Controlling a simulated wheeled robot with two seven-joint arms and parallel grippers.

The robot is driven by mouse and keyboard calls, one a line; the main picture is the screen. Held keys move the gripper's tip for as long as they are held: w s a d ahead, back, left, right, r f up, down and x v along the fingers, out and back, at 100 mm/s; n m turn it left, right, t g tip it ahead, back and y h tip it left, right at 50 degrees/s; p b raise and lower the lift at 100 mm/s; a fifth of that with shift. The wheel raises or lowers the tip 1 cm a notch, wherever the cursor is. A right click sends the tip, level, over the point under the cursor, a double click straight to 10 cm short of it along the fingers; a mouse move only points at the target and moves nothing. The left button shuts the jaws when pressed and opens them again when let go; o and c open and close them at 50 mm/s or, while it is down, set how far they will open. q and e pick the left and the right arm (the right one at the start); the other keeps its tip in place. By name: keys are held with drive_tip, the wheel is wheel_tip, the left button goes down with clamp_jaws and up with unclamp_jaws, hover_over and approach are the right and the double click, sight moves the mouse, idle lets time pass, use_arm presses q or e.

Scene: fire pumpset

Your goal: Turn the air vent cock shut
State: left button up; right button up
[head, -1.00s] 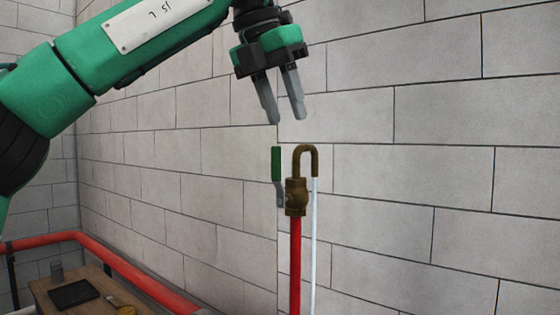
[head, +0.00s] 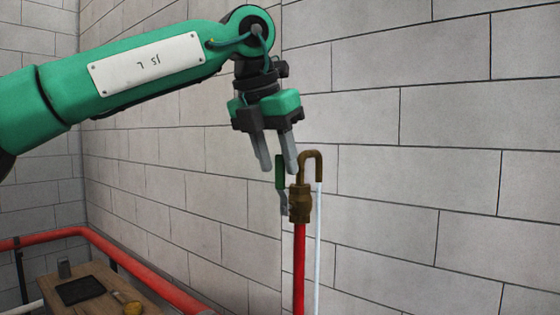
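The air vent cock (head: 301,205) is a brass valve on top of a red vertical pipe (head: 299,265), with a curved brass outlet (head: 312,156) bending over to the right. Its green lever (head: 280,171) stands upright on the left side of the body, its top partly hidden by a finger. My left gripper (head: 279,168) points down at the lever's upper part, its two grey fingers apart. I cannot tell whether the fingers are around the lever or in front of it. My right gripper is not in view.
A thin pale tube (head: 318,245) hangs from the outlet beside the red pipe. A block wall (head: 420,160) stands behind. At lower left, a wooden table (head: 145,296) holds a dark tablet (head: 80,290), and a red horizontal pipe (head: 140,268) runs past it.

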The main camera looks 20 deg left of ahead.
sight(282, 185)
use_arm(q)
drive_tip(key=shift+x, duration=1.2)
clamp_jaws()
drive_tip(key=shift+d, duration=0.1)
